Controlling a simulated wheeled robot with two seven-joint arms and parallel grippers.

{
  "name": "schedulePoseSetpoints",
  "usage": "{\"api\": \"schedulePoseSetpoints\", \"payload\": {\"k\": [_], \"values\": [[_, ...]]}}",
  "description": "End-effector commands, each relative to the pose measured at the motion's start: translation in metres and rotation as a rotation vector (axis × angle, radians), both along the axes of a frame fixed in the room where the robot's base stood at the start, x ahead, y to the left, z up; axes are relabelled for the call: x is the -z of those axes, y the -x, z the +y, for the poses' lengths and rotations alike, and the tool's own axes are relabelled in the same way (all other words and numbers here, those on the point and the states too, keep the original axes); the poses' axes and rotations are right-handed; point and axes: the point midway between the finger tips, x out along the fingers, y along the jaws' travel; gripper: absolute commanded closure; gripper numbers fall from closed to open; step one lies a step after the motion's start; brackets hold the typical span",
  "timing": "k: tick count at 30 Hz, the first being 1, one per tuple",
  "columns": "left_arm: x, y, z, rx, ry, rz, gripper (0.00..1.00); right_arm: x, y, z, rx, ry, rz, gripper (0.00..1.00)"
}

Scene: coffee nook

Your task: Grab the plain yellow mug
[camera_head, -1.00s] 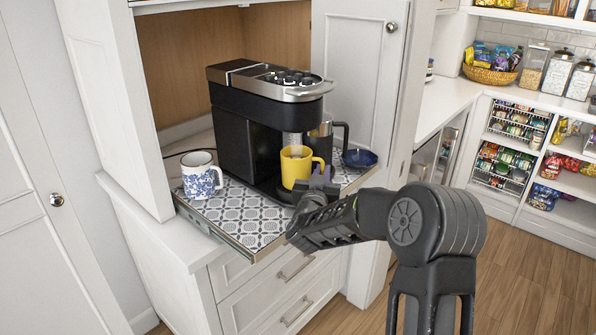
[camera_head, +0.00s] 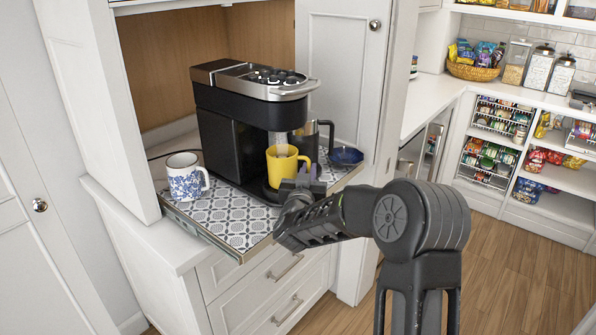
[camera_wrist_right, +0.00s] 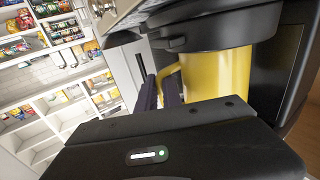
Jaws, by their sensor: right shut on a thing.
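The plain yellow mug (camera_head: 283,167) stands under the spout of the black and silver coffee machine (camera_head: 235,130), its handle facing right. My right gripper (camera_head: 304,176) reaches in from the front right and is shut on the mug's handle. In the right wrist view the yellow mug (camera_wrist_right: 219,75) is close in front, with the gripper fingers (camera_wrist_right: 160,92) at its handle. The palm hides the mug's lower part there. My left gripper is not in view.
A blue and white patterned mug (camera_head: 186,178) stands left of the machine on the patterned pull-out tray (camera_head: 228,222). A dark metal mug (camera_head: 326,135) and a small blue bowl (camera_head: 346,156) are behind and right. The open cabinet door (camera_head: 338,100) stands to the right.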

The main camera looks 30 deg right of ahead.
Motion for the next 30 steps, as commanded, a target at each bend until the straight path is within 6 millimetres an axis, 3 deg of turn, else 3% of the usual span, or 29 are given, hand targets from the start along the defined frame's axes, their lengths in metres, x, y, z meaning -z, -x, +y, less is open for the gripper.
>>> {"api": "schedulePoseSetpoints", "payload": {"k": [8,20,30], "values": [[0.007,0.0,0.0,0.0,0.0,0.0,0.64,-0.01,0.004,-0.001,0.0,0.002,-0.006,1.0],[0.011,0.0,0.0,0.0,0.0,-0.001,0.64,-0.075,0.004,-0.001,0.0,0.0,-0.009,1.0],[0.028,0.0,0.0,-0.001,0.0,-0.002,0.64,-0.071,0.068,-0.021,0.004,0.002,-0.006,1.0]]}}
